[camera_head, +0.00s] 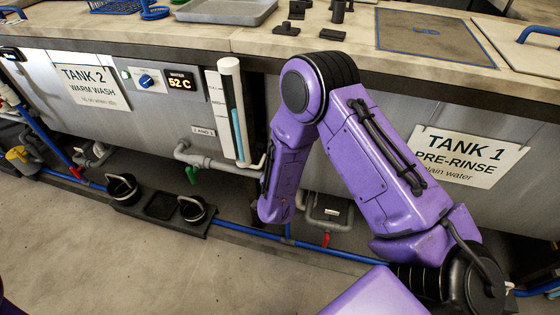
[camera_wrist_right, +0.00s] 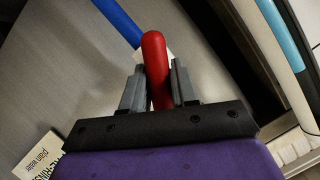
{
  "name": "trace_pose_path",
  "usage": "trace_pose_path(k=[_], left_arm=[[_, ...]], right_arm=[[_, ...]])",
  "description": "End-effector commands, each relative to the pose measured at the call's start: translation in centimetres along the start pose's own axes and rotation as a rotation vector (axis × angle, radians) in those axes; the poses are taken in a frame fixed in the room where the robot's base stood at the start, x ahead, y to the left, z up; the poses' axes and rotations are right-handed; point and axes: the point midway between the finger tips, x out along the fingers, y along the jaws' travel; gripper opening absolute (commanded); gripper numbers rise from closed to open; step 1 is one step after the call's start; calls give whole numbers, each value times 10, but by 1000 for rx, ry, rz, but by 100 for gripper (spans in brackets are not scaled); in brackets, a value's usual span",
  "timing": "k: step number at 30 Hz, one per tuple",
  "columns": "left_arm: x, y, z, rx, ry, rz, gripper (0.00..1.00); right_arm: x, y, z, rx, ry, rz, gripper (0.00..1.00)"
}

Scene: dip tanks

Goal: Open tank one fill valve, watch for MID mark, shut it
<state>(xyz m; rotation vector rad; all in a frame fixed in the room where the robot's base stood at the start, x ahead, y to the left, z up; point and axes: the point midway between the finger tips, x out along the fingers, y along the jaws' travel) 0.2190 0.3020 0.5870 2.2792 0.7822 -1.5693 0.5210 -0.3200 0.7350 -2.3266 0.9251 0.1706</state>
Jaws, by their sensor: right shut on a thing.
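The TANK 1 PRE-RINSE sign (camera_head: 468,157) is on the grey tank front at the right of the head view. An upright sight tube (camera_head: 232,110) with a blue column stands left of my right arm; its small mark labels are too small to read surely. My right gripper (camera_wrist_right: 160,88) is shut on a red valve handle (camera_wrist_right: 155,60), which stands between its jaws beside a blue pipe (camera_wrist_right: 118,20). In the head view my purple right arm hides this gripper and handle. My left gripper is out of view.
Another red handle (camera_head: 326,240) hangs low under tank 1, and a green handle (camera_head: 191,175) sits on the grey pipe. A blue pipe (camera_head: 340,254) runs along the floor edge. Black pots (camera_head: 122,189) stand on a tray at left. The floor in front is clear.

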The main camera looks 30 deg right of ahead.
Motion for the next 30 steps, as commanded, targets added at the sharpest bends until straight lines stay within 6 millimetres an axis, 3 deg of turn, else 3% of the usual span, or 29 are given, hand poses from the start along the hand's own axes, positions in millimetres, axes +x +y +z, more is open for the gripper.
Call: trace_pose_path(k=[3, 15, 30], left_arm=[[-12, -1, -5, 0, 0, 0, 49], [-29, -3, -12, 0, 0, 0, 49], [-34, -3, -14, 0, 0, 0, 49]], right_arm=[[-2, -1, -3, -102, -1, 43, 0], [-1, 0, 0, -380, -2, 158, 0], [0, 1, 1, -503, -2, 209, 0]])
